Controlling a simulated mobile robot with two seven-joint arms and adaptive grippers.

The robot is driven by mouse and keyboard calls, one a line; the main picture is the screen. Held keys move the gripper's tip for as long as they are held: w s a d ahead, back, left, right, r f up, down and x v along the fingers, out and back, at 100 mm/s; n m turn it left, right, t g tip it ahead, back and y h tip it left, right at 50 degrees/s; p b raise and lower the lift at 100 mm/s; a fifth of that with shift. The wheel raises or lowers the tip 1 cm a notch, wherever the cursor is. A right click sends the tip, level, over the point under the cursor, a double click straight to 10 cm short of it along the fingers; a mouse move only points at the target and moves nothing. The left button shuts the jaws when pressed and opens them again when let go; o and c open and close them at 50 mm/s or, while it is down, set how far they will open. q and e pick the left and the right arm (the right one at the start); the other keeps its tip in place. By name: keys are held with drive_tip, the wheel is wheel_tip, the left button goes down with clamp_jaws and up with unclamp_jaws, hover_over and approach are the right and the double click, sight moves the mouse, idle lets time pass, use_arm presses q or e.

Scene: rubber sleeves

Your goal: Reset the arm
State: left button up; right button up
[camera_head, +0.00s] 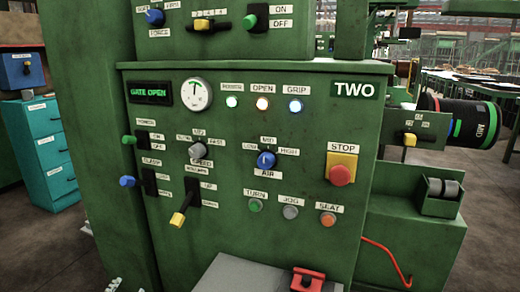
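Neither of my arms nor grippers can be made out in the head view. A green machine cabinet marked TWO (240,160) fills the middle. Its display (149,93) reads GATE OPEN. A round gauge (196,94) sits beside it. The POWER, OPEN and GRIP lamps (263,103) are lit. A red stop button (341,175) on a yellow plate is at the right. A blue AIR knob (266,160) is mid-panel, and a yellow-tipped lever (177,219) is at lower left. TURN, JOG and SEAT buttons (290,212) line the lower panel.
A grey surface (240,275) with a red block (307,280) juts out at the bottom. A black roller (460,120) with coloured bands sticks out at right. A bent red rod (388,260) is below it. Teal drawers (50,150) stand at left. Floor shows at far right.

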use_arm(q)
drive_tip(key=s+d+f+n+g+h, duration=0.1)
drive_tip(key=s+f+g, duration=0.4)
drive_tip(key=s+f, duration=0.6)
drive_tip(key=s+d+f+n+g+h, duration=0.1)
drive_tip(key=s+d+f+g, duration=0.3)
drive_tip(key=s+f, duration=0.7)
drive_tip(key=s, duration=0.3)
drive_tip(key=shift+s+d+n+g+h, duration=0.15)
drive_tip(key=shift+n+g+h, duration=0.15)
drive_tip(key=shift+g+h, duration=0.1)
